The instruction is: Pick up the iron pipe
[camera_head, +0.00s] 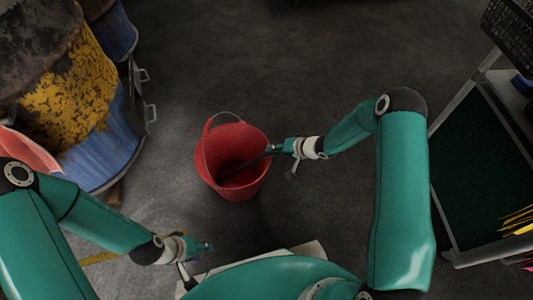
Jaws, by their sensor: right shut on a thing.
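A dark, thin iron pipe (247,163) slants down from my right gripper into a red bucket (209,148). Its lower end is inside the bucket, and its upper end is at the fingers. My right gripper (276,149) is at the bucket's right rim and is shut on the pipe. My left gripper (205,246) is low in the picture, below the bucket and apart from it. Its fingers are too small and dark to tell whether they are open or shut.
A rusty blue and yellow barrel (90,150) stands at the left. A cart (470,160) with a dark green panel and a black basket (510,35) stands at the right. The grey floor (240,60) behind the bucket is clear.

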